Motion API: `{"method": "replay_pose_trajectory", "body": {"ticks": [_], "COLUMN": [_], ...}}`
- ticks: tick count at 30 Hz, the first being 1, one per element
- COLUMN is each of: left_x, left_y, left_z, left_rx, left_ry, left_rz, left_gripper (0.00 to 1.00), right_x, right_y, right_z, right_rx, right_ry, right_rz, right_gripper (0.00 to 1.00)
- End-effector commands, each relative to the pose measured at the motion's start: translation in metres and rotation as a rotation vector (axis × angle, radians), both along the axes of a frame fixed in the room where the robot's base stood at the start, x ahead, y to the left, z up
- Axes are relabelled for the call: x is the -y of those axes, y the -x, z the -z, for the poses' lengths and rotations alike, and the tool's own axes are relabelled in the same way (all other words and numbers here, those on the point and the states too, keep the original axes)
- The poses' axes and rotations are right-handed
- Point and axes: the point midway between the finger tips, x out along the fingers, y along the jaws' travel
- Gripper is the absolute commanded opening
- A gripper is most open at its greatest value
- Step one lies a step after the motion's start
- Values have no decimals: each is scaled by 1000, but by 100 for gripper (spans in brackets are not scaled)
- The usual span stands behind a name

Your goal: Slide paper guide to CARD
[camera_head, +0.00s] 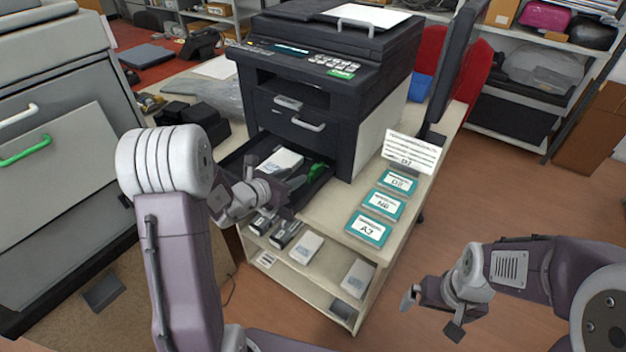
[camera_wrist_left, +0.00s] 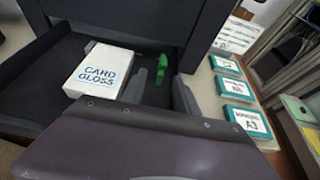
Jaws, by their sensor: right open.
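The printer's paper tray (camera_head: 236,165) is pulled out, with a white pack marked CARD GLOSS (camera_wrist_left: 100,70) lying in it. The pack also shows in the head view (camera_head: 282,161). The green paper guide (camera_wrist_left: 162,68) stands in the tray to the right of the pack, with a gap between them; it also shows in the head view (camera_head: 317,170). My left gripper (camera_wrist_left: 160,88) is over the tray, its fingers apart on either side of the guide's line; contact cannot be told. My right gripper (camera_head: 430,314) is open and empty over the floor, right of the cart.
The printer (camera_head: 330,75) stands behind the tray. Several teal-labelled packs, such as the A3 one (camera_head: 368,229), lie on the cart top at right. White boxes (camera_head: 305,247) and dark cartridges sit on the shelf below. Free floor lies around my right arm.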

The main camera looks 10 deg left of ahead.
Motion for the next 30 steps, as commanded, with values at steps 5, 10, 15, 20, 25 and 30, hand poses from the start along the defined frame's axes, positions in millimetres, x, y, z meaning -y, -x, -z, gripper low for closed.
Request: {"method": "replay_pose_trajectory", "body": {"ticks": [5, 10, 15, 20, 25, 30], "left_x": [8, 20, 28, 30, 30, 30], "left_y": [-17, -48, -71, -78, -78, -78], "left_z": [7, 21, 30, 33, 33, 33], "left_rx": [-1, 0, 1, 0, 1, 1], "left_ry": [-1, -2, -2, -2, -2, -3], "left_rz": [6, 7, 5, 4, 3, 3], "left_gripper": [36, 36, 36, 36, 36, 0], "right_x": [0, 0, 0, 0, 0, 0], "right_y": [0, 0, 0, 0, 0, 0], "right_z": [0, 2, 3, 3, 3, 3], "right_rx": [0, 0, 0, 0, 0, 0], "right_ry": [0, 0, 0, 0, 0, 0], "right_rz": [0, 0, 0, 0, 0, 0], "right_gripper": [100, 100, 100, 100, 100, 100]}}
